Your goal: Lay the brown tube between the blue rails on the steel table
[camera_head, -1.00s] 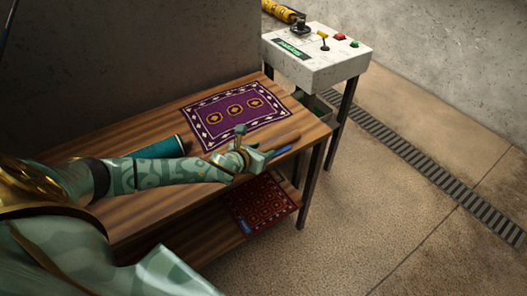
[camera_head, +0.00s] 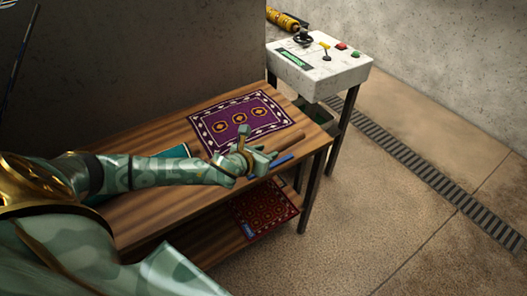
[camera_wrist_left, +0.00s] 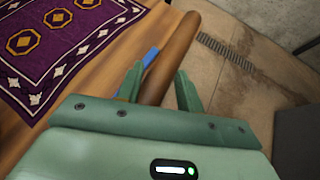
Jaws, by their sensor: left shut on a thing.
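The brown tube (camera_head: 263,138) is in the jaws of my left gripper (camera_head: 260,158), near the right end of a wood-grained table (camera_head: 150,205). In the left wrist view the tube (camera_wrist_left: 172,60) runs between the two fingers of my left gripper (camera_wrist_left: 160,88), its far end pointing up and to the right. A blue bar (camera_head: 295,158), perhaps one of the rails, shows beside the tube; the wrist view shows a short piece of it (camera_wrist_left: 151,57). I see no second rail and no steel table that I can make out. My right gripper is not in view.
A purple patterned rug (camera_head: 240,122) lies on the tabletop behind my gripper. A teal roll (camera_head: 178,151) is partly hidden by my left arm. A red rug (camera_head: 264,208) lies on the lower shelf. A white control box (camera_head: 318,66) stands beyond the table. The floor at right is clear.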

